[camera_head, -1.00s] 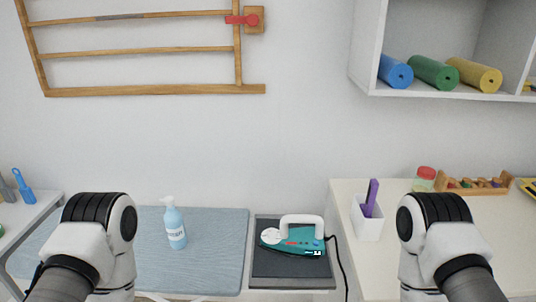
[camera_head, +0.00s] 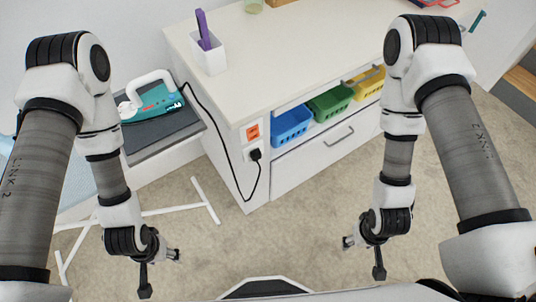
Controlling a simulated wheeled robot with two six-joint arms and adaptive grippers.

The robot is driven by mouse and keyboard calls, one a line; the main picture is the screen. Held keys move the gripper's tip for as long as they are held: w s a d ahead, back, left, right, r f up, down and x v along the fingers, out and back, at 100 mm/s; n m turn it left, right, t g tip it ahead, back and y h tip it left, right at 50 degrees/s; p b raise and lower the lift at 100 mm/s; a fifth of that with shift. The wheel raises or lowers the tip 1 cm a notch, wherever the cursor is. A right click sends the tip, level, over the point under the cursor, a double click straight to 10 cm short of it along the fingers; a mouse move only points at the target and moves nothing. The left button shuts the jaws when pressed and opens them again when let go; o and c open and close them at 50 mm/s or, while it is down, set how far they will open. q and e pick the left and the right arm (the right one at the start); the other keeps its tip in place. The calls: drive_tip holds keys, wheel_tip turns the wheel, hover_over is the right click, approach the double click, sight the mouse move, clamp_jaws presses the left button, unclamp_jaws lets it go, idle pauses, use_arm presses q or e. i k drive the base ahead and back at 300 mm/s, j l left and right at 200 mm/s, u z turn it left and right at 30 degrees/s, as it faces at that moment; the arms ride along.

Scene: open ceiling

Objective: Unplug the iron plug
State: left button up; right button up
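The iron's black plug (camera_head: 256,154) sits in a white wall socket on the side panel of the counter, below an orange plate (camera_head: 252,132). Its black cord (camera_head: 222,136) runs from the teal and white iron (camera_head: 160,100) and hangs in a loop under the plug. The iron rests on a dark pad (camera_head: 165,130) at the left. My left gripper (camera_head: 161,272) hangs low at the lower left, its fingers spread, empty, well apart from the plug. My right gripper (camera_head: 362,258) hangs low right of centre, its fingers spread, empty, also away from the plug.
The white counter (camera_head: 300,50) holds a pen cup (camera_head: 209,58) with a purple item. Blue (camera_head: 291,126), green (camera_head: 330,103) and yellow (camera_head: 369,83) bins stand in its shelf above a drawer (camera_head: 320,150). White stand legs (camera_head: 205,198) cross the floor at left. Floor between the grippers is clear.

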sight(256, 155)
drive_tip(key=l+u, duration=0.15)
drive_tip(key=l, duration=0.8)
drive_tip(key=l+u, duration=0.2)
drive_tip(key=l, duration=0.75)
drive_tip(key=l+u, duration=0.15)
drive_tip(key=l, duration=0.8)
drive_tip(key=k, duration=0.05)
